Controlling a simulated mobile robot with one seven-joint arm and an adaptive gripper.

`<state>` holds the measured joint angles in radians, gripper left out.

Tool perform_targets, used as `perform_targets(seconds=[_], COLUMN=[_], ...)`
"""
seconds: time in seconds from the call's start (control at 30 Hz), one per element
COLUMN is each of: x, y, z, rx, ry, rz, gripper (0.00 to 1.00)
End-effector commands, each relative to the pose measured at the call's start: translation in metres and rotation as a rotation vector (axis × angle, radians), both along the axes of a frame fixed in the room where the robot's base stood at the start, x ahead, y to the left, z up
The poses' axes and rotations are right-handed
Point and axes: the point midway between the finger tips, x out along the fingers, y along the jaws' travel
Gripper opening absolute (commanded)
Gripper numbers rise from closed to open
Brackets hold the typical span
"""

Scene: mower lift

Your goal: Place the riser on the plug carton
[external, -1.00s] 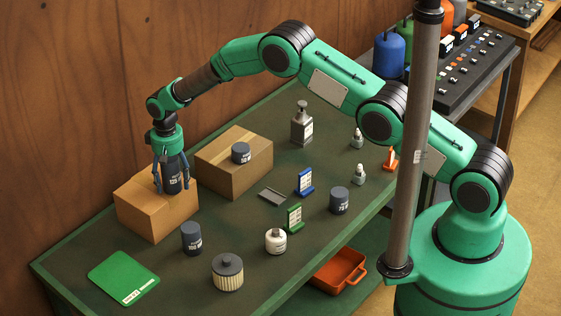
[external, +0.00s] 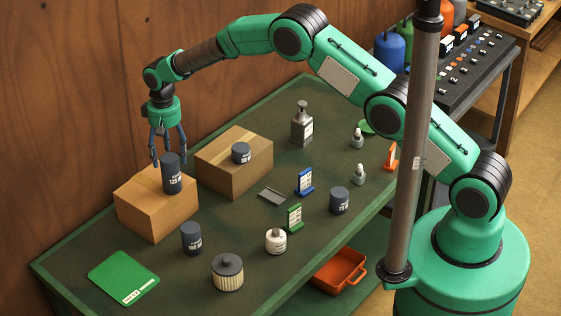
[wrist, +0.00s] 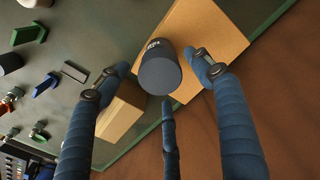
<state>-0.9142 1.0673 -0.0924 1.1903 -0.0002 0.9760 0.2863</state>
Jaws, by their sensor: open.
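A tall dark grey riser (external: 172,174) marked 125 stands upright on top of the left cardboard carton (external: 150,215). I cannot read whether this carton is the plug carton. My gripper (external: 168,155) is open just above the riser, with its fingers apart and its tips around the level of the riser's top. In the wrist view the riser (wrist: 160,72) lies between the spread blue fingers (wrist: 158,78), with the carton (wrist: 215,40) under it.
A second carton (external: 245,180) to the right carries a short dark cylinder (external: 241,153). Other dark cylinders (external: 191,238) (external: 339,200), a filter (external: 228,272), a white bottle (external: 276,241) and a green folder (external: 123,278) stand or lie on the bench. A wooden wall is close behind.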

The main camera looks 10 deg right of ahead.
Motion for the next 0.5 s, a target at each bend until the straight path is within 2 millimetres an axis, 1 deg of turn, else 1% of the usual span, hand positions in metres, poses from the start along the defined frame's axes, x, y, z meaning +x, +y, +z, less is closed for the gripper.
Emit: perform_targets(seconds=[0.1, 0.2, 0.5], x=[0.0, 0.0, 0.0], y=[0.0, 0.0, 0.0], z=[0.012, 0.018, 0.022], rx=[0.001, 0.0, -0.001], ry=[-0.001, 0.0, 0.001], rz=[0.0, 0.0, 0.0], gripper=[0.66, 0.66, 0.66])
